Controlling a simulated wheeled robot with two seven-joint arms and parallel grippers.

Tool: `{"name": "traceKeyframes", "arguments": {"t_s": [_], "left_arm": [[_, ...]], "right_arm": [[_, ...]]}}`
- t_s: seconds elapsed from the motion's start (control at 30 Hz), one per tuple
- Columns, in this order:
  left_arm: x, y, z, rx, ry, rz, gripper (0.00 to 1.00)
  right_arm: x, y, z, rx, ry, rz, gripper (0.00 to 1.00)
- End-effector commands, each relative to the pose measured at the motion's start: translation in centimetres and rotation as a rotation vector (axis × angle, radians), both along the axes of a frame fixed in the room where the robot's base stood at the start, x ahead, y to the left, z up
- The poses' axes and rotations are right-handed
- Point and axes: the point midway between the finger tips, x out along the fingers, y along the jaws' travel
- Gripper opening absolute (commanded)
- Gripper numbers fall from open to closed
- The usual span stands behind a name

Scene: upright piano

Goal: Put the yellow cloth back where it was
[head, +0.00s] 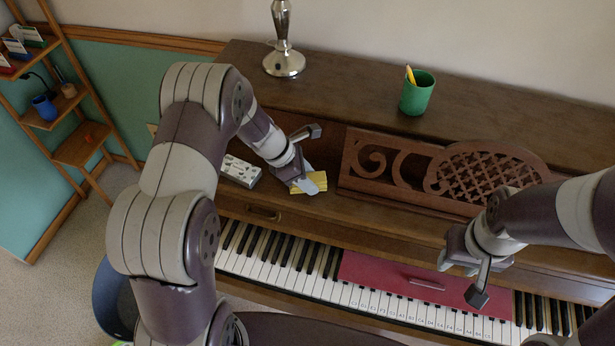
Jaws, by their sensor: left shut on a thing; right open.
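The yellow cloth (318,179) shows under the fingers of my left gripper (306,186), above the wooden ledge between the keys and the music stand. My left gripper is shut on the cloth and hides part of it. Whether the cloth touches the ledge I cannot tell. My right gripper (466,279) is open and empty, over the right part of the keyboard near the red board.
A grey-white box (240,171) lies left of the cloth. The carved music stand (430,172) is to the right. A metal lamp base (284,62) and a green cup (417,93) stand on the piano top. A red board (400,284) covers some keys (260,252). A shelf (82,145) stands left.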

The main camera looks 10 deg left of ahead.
Motion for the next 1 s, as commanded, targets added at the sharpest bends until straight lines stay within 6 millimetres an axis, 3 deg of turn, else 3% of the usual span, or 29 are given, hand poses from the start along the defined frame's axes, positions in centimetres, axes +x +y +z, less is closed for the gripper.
{"name": "traceKeyframes", "arguments": {"t_s": [0.27, 0.3, 0.33, 0.37, 0.83, 1.0], "left_arm": [[0.0, 0.0, -0.4, 0.0, 0.0, 0.0, 0.2], [0.0, 0.0, -0.3, 0.0, 0.0, 0.0, 0.57], [0.0, 0.0, -0.3, 0.0, 0.0, 0.0, 0.67], [0.0, 0.0, -0.3, 0.001, 0.0, 0.0, 0.7], [0.0, 0.0, -0.3, 0.001, 0.001, -0.001, 0.7], [-0.2, 0.7, 1.4, 0.001, -0.003, 0.001, 0.7]], "right_arm": [[0.0, 0.0, -0.4, 0.0, 0.0, 0.0, 0.43], [0.0, 0.0, -0.2, 0.0, 0.0, 0.0, 0.43], [0.0, 0.0, -0.2, 0.0, 0.0, 0.0, 0.43], [0.0, 0.0, -0.2, 0.0, 0.0, 0.0, 0.43], [0.0, 0.0, -0.2, 0.0, 0.0, 0.0, 0.43], [0.0, 0.0, 0.2, 0.0, 0.0, 0.0, 0.43]]}}
